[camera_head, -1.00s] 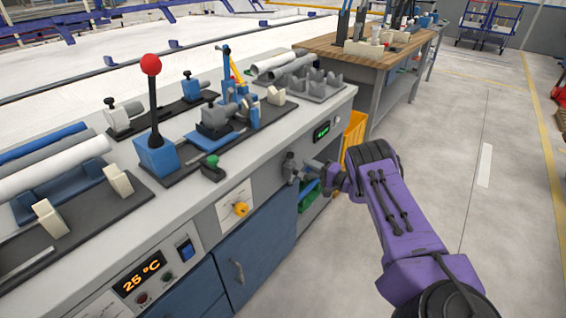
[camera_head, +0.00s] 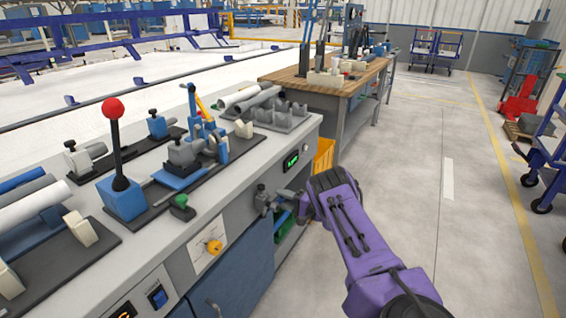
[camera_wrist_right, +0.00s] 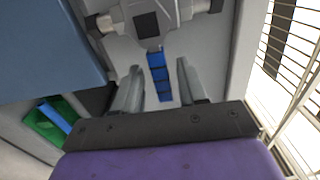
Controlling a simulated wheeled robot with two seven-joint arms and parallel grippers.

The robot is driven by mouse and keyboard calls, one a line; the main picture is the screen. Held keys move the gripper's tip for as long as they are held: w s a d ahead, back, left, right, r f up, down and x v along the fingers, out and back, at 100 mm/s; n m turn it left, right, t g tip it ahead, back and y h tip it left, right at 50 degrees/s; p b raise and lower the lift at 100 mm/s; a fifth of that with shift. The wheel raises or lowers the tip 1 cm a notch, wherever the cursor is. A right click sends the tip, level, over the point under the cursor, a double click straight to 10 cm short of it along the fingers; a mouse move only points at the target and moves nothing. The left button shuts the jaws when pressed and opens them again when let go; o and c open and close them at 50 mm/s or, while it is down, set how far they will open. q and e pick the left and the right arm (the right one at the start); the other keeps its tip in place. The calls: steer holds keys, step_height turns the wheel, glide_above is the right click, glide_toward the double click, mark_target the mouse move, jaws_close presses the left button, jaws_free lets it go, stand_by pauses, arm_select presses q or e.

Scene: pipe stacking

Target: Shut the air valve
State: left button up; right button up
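The air valve (camera_head: 263,199) is a grey fitting on the front panel of the bench. In the right wrist view its grey body (camera_wrist_right: 172,18) is at the top, and its blue handle (camera_wrist_right: 159,77) points down toward my gripper. My right gripper (camera_head: 293,205) is at the valve in the head view. In the right wrist view its two grey fingers (camera_wrist_right: 160,92) stand apart, one on each side of the blue handle. Gaps show between the handle and the fingers, so the gripper is open. My left gripper is in neither view.
A yellow knob (camera_head: 214,246) and a green-lit display (camera_head: 290,159) are on the same panel. A red-ball lever (camera_head: 114,109) stands on the bench top. A yellow bin (camera_head: 323,157) is behind my arm.

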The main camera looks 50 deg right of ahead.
steer(key=s+d, duration=0.2)
steer(key=s, duration=0.8)
steer(key=shift+s+p, duration=0.15)
steer(key=shift+p, duration=0.3)
steer(key=s+a+f+n+g+h+p, duration=0.1)
steer(key=s+a+f+n+g+h, duration=0.1)
steer(key=s+a+f+g+h, duration=0.25)
steer(key=s+a+f+n+g+h+p, duration=0.1)
steer(key=s+a+f+n+g+h, duration=0.2)
steer(key=a+f, duration=0.35)
steer(key=s+a+r+n+g+p, duration=0.1)
steer(key=s+a+n+g+p, duration=0.2)
steer(key=s+a+g, duration=0.4)
steer(key=s+a+n+y, duration=0.1)
steer(key=s+a, duration=0.8)
steer(key=a, duration=0.4)
steer(key=shift+r+p, duration=0.25)
steer(key=shift+p, duration=0.15)
